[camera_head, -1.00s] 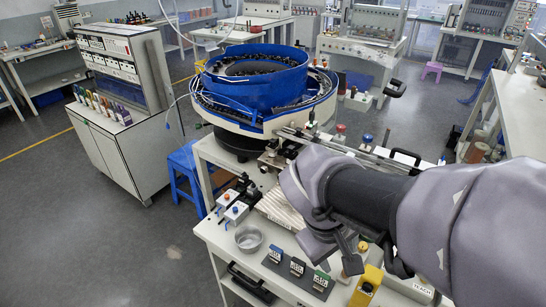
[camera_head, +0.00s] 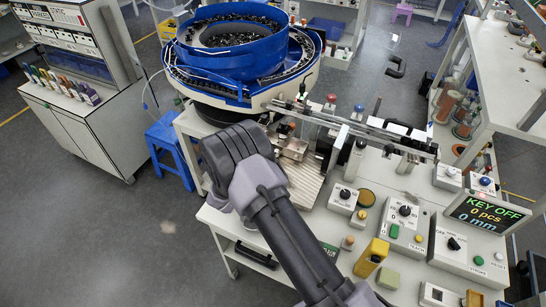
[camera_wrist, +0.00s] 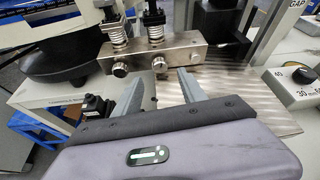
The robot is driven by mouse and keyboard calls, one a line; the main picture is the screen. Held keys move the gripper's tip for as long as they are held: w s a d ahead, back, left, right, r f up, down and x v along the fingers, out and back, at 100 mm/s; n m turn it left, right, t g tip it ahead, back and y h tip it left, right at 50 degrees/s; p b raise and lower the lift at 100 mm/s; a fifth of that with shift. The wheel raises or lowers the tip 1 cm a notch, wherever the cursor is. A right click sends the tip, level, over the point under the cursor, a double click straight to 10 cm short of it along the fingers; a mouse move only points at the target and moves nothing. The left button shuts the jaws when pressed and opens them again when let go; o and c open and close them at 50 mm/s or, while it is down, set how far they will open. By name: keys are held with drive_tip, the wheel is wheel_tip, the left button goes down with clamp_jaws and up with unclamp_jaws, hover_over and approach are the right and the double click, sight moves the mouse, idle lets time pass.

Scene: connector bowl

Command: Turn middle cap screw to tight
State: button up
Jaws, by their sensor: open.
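A metal block (camera_wrist: 180,50) with a row of three cap screws on its front face stands just ahead of my gripper (camera_wrist: 160,78) in the wrist view. The middle cap screw (camera_wrist: 159,65) is a round silver knob, between the left cap screw (camera_wrist: 120,69) and the right cap screw (camera_wrist: 197,57). My gripper is open and empty, its two fingers apart, with the middle screw beyond the gap between the tips. The fingers appear short of the screw. In the head view the block (camera_wrist: 215,44) is small, beside my wrist; my fingertips are hidden there.
Springs on posts (camera_wrist: 116,32) rise from the block. The blue bowl feeder (camera_head: 230,60) stands behind it. A ribbed metal plate (camera_head: 305,180) lies below the block.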

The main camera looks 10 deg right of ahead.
drive_tip(key=b+x, duration=0.1)
drive_tip(key=x, duration=0.5)
drive_tip(key=shift+w+d+f, duration=0.15)
drive_tip(key=shift+w+d, duration=0.05)
clamp_jaws()
